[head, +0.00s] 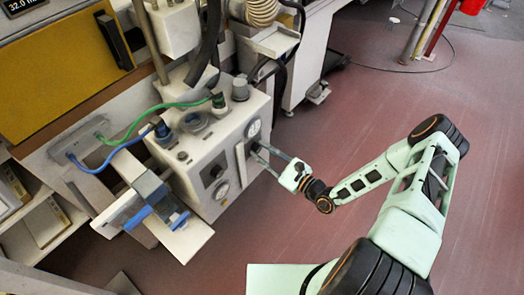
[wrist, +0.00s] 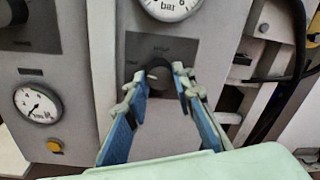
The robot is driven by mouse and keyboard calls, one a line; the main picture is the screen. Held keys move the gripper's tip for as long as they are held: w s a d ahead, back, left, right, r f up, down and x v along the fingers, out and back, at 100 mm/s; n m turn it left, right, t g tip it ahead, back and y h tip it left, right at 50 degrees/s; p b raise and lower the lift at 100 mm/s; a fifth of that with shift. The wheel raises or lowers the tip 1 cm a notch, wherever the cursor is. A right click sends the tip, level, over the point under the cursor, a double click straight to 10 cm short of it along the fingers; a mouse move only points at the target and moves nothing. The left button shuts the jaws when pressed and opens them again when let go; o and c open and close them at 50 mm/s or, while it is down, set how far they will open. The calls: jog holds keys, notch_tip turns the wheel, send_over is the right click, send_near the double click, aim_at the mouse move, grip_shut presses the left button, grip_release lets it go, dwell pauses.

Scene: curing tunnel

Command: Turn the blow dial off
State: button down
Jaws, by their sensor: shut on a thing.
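A dark dial (wrist: 158,76) sits on a black plate on the machine's pale front, under a round pressure gauge (wrist: 172,3) marked "bar". Its label is too blurred to read, so I cannot confirm it is the blow dial. My gripper (wrist: 160,80) has its two blue-padded fingers on either side of this dial and is shut on it. In the head view my gripper (head: 258,152) reaches the right part of the control box (head: 235,109), and its fingers largely hide the dial there. The dial's pointer position is not clear.
Another dark knob (wrist: 18,12) and a second gauge (wrist: 38,106) are to the left, with a yellow button (wrist: 54,146) below. Green (head: 150,112) and blue (head: 105,158) hoses run to the box's top. Red floor (head: 330,120) is open to the right.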

dwell(0.4)
jog(key=c, duration=1.6)
grip_release()
jog(key=shift+d, duration=0.1)
jog(key=v, duration=1.2)
jog(key=shift+n, duration=0.3)
